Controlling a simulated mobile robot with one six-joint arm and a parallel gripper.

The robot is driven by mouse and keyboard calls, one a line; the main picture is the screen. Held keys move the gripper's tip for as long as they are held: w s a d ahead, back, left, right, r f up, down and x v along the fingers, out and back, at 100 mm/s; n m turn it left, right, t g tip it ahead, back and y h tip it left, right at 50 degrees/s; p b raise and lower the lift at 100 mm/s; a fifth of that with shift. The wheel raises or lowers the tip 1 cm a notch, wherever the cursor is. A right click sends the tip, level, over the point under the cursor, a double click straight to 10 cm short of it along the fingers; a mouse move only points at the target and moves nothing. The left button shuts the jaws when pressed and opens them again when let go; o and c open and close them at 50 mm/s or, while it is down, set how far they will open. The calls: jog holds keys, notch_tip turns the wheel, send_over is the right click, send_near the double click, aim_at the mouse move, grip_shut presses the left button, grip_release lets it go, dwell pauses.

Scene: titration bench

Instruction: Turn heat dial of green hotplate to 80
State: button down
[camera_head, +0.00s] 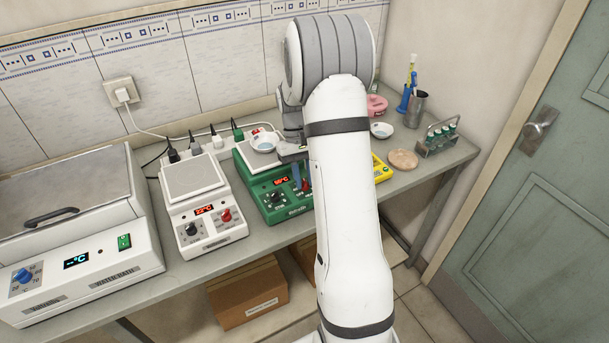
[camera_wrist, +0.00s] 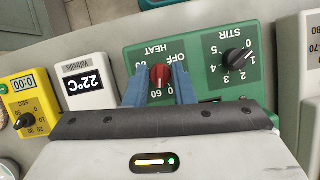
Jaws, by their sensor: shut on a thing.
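The green hotplate (camera_head: 254,181) stands on the bench with a small dish (camera_head: 264,142) on its top plate. My gripper (camera_head: 301,187) reaches down over its front panel. In the wrist view, where the panel lettering is upside down, the blue fingers of my gripper (camera_wrist: 160,88) are on both sides of the red heat dial (camera_wrist: 160,76) and shut on it. The fingers hide part of the scale; OFF and a 60 show around the dial, but its exact setting is unclear. The black stir dial (camera_wrist: 236,57) is beside it, free of the fingers.
A white hotplate (camera_head: 193,187) and a water bath (camera_head: 77,235) stand to the left. In the wrist view, a white thermometer unit (camera_wrist: 84,86) and a yellow timer (camera_wrist: 25,104) lie beside the green hotplate. A tube rack (camera_head: 437,141) stands at the right end.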

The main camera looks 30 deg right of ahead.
jog(key=m+y, duration=0.1)
jog(key=m, duration=0.1)
jog(key=m+t+y, duration=0.1)
jog(key=m, duration=0.2)
jog(key=shift+d+m, duration=0.2)
jog(key=shift+m, duration=0.1)
jog(key=m+t, duration=0.1)
jog(key=m, duration=0.2)
jog(key=m+y, duration=0.1)
jog(key=m, duration=0.2)
jog(key=shift+s+t+y, duration=0.1)
jog(key=shift+t+y, duration=0.2)
jog(key=shift+t, duration=0.1)
jog(key=m+t, duration=0.1)
jog(key=m, duration=0.2)
jog(key=m+t, duration=0.1)
jog(key=m, duration=0.1)
jog(key=shift+s+m, duration=0.15)
jog(key=shift+m, duration=0.25)
jog(key=m+t, duration=0.2)
jog(key=m, duration=0.3)
jog(key=shift+s+m+p, duration=0.1)
jog(key=shift+m+p, duration=0.3)
jog(key=c, duration=1.2)
grip_release()
jog(key=shift+c, duration=0.2)
